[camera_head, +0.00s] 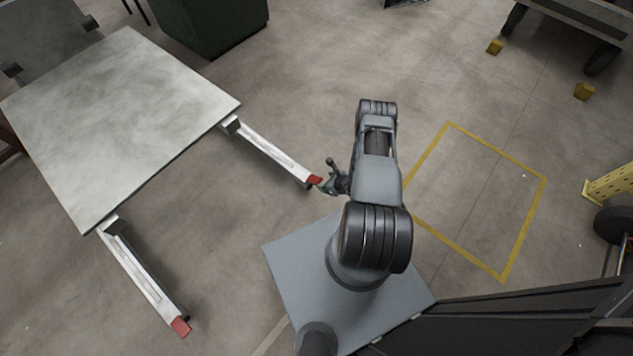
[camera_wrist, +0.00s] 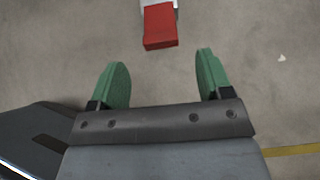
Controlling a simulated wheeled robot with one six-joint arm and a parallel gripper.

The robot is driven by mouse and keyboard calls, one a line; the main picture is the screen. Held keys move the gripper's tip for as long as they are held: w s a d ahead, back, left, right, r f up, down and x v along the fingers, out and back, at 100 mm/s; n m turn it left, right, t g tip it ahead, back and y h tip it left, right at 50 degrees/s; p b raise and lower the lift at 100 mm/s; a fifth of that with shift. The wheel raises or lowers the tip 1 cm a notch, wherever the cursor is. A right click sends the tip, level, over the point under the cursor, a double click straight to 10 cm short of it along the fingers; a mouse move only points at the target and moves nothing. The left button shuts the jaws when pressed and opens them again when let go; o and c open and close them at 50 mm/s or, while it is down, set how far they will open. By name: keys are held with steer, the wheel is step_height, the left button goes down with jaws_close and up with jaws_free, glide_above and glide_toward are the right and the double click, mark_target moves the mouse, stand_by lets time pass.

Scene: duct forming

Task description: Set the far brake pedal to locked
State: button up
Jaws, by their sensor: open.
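Two long pale bars reach out from the grey table, each with a red end. The far bar (camera_head: 270,156) ends in a red tip (camera_head: 314,180), which also shows in the wrist view (camera_wrist: 160,27). The near bar (camera_head: 142,275) ends in another red tip (camera_head: 180,327). I take the far red tip for the far brake pedal; its locked or unlocked setting is not clear. My gripper (camera_head: 326,177) is open and empty, close to the far red tip. In the wrist view, its green fingers (camera_wrist: 162,64) are spread, with the red tip just ahead of the gap between them.
The grey table (camera_head: 125,115) stands at upper left, with a dark green cabinet (camera_head: 215,25) behind it. A yellow floor outline (camera_head: 525,235) lies right of my arm. Floor between the bars is clear.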

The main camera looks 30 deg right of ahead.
mark_target(319, 180)
steer(key=b+x, duration=0.2)
steer(key=x, duration=0.6)
steer(key=shift+w+f+b, duration=0.2)
steer(key=shift+b, duration=0.15)
steer(key=shift+c, duration=0.3)
